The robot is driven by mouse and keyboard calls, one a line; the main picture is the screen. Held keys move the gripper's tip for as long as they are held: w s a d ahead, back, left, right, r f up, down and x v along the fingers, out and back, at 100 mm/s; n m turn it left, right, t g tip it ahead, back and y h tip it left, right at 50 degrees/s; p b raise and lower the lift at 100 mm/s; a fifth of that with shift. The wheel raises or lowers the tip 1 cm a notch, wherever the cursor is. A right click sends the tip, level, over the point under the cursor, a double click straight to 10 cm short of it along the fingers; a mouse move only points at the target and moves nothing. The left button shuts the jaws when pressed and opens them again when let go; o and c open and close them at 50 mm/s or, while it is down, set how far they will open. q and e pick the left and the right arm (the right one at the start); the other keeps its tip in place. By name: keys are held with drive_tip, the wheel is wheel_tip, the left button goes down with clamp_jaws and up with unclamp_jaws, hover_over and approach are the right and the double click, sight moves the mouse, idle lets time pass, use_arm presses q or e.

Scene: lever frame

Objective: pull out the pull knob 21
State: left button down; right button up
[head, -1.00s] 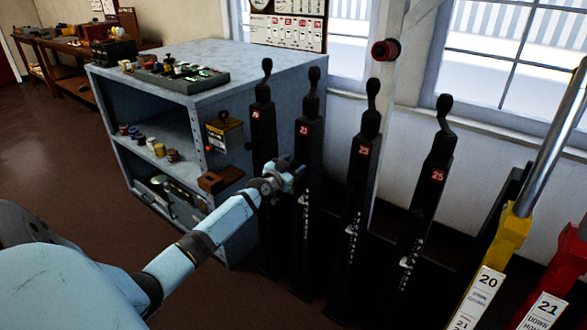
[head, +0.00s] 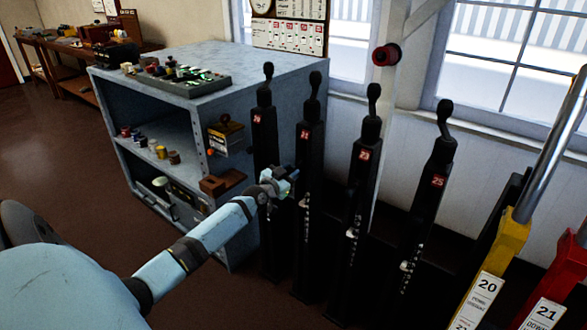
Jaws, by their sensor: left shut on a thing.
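My left gripper (head: 283,184) reaches in from the left to the black lever posts. It is shut on the pull knob 21, at the front of the second black post (head: 308,150) from the left. The knob is almost wholly hidden by the fingers, so how far out it stands cannot be told. That post carries a small red number label (head: 304,134), too blurred to read surely. My right gripper is not in view.
Further black lever posts stand close by, labelled 23 (head: 364,155) and 25 (head: 438,181). A yellow lever 20 (head: 504,245) and a red lever 21 (head: 564,268) stand at right. A grey shelf cabinet (head: 250,68) stands behind my forearm. Open floor (head: 60,170) lies left.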

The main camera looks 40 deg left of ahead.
use_arm(q)
drive_tip(key=shift+f, duration=0.15)
drive_tip(key=c, duration=1.2)
unclamp_jaws()
drive_tip(key=o, duration=0.4)
drive_tip(key=shift+s, duration=0.15)
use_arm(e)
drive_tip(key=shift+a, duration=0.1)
use_arm(q)
drive_tip(key=shift+s, duration=0.35)
drive_tip(key=s+p, duration=0.1)
drive_tip(key=s, duration=0.3)
drive_tip(key=s+d, duration=0.1)
drive_tip(key=s, duration=0.3)
drive_tip(key=s+p, duration=0.1)
drive_tip(key=s, duration=0.4)
drive_tip(key=shift+d+p, duration=0.25)
drive_tip(key=shift+p, duration=0.05)
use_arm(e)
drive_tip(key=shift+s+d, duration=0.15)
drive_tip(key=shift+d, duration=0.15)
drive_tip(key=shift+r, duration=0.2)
